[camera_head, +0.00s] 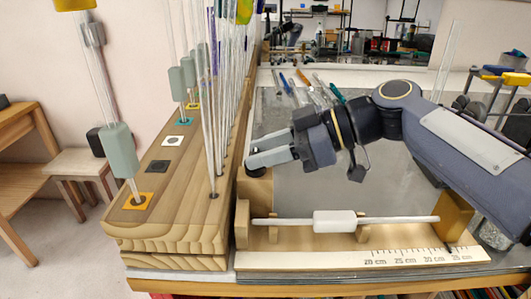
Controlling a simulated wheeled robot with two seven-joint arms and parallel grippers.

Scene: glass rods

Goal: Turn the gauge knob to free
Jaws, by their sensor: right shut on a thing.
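The wooden gauge (330,240) lies at the front of the bench, with a scale (400,258) along its front edge. A glass rod (385,220) with a white sleeve (334,221) lies level across its supports. My right gripper (252,150) reaches in from the right, over the gauge's back left corner. Its fingers are close together, shut on the gauge knob there. The knob is mostly hidden by the fingers; a dark part shows just below them, on a wooden block (255,190). I cannot read the knob's setting. My left gripper is not in view.
A wooden rack (180,220) stands to the left, holding several upright glass rods close to my right gripper. One rod with a grey-green sleeve (118,150) stands at an orange square. Pens and tools (305,85) lie behind on the grey mat (340,185).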

